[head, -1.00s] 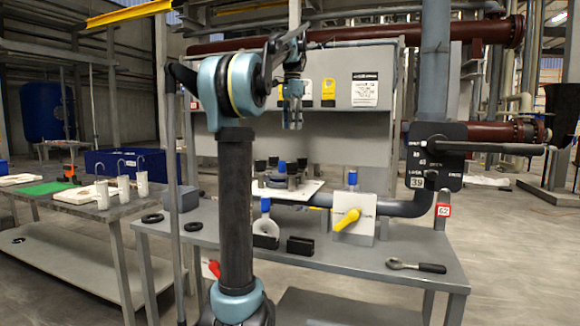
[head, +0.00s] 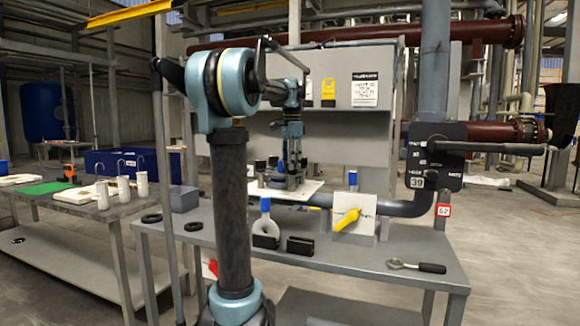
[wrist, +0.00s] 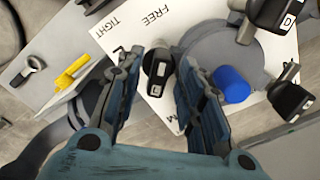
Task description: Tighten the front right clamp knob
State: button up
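My gripper (head: 291,178) is over the white plate (head: 312,187) of the filter press, pointing down. In the wrist view my gripper (wrist: 161,68) is open, and a black clamp knob (wrist: 158,63) lies between its two fingers, on the side towards the yellow valve handle. I cannot tell whether the fingers touch it. The knob sits at the edge of a round grey lid (wrist: 205,45) on the plate marked TIGHT and FREE. Other black knobs (wrist: 266,18) (wrist: 290,100) and a blue cylinder (wrist: 232,85) show around the lid. In the head view my gripper hides part of the lid.
A yellow valve handle (head: 347,219) on a white panel stands right of the plate. A wrench (head: 416,266) lies on the bench (head: 345,262) at front right. A blue-topped tool (head: 265,222) and black blocks (head: 300,246) stand in front. A grey pipe (head: 405,208) runs at right.

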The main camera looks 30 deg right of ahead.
jog(key=shift+f, duration=0.4)
grip_shut()
